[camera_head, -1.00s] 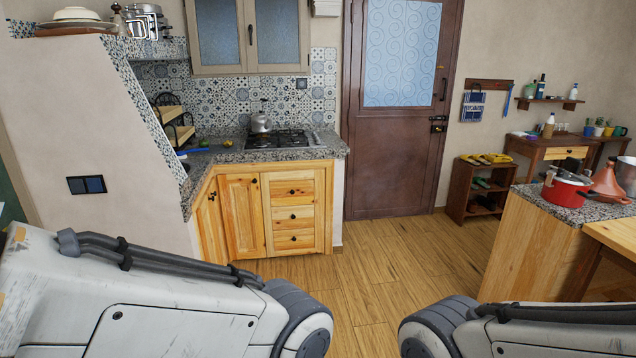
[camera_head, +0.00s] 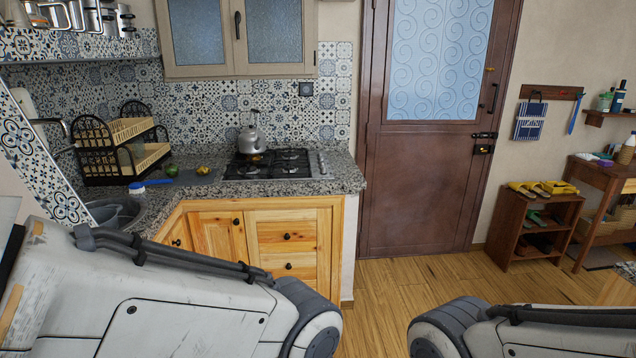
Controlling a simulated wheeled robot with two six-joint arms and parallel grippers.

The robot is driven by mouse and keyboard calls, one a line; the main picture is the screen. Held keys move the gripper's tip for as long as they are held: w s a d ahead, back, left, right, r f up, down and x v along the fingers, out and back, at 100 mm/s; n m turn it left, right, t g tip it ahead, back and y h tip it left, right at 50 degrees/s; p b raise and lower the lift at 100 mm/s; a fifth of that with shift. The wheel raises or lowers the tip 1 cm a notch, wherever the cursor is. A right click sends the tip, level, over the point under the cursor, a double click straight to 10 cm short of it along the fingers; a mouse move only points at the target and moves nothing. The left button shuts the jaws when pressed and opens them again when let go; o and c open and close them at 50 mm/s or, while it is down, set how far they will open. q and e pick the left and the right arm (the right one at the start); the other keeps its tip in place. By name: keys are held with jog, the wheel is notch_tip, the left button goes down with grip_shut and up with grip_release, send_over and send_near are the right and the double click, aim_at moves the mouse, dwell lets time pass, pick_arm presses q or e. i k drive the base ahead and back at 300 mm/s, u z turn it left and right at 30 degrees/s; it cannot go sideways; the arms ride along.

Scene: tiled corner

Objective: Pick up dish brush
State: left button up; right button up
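A brush-like item with a blue handle and a pale head, which looks like the dish brush (camera_head: 156,183), lies on the granite counter (camera_head: 330,178) at the left. It is beside the sink (camera_head: 115,212) and in front of the dish rack. My two arms show only as white links with grey joints at the bottom left and bottom right. Neither gripper is in view, so I cannot see what they hold.
A two-tier dish rack (camera_head: 120,148) stands behind the brush. A gas stove (camera_head: 275,165) with a kettle (camera_head: 252,138) is to the right. Wooden cabinets (camera_head: 285,235) front the counter. A shoe rack (camera_head: 535,225) stands right of the door. The wood floor (camera_head: 400,290) ahead is clear.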

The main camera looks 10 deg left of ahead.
aim_at(134, 188)
jog(key=u, duration=0.25)
jog(key=i, duration=1.95)
jog(key=u, duration=0.7)
jog(key=i, duration=1.75)
jog(key=u, duration=0.3)
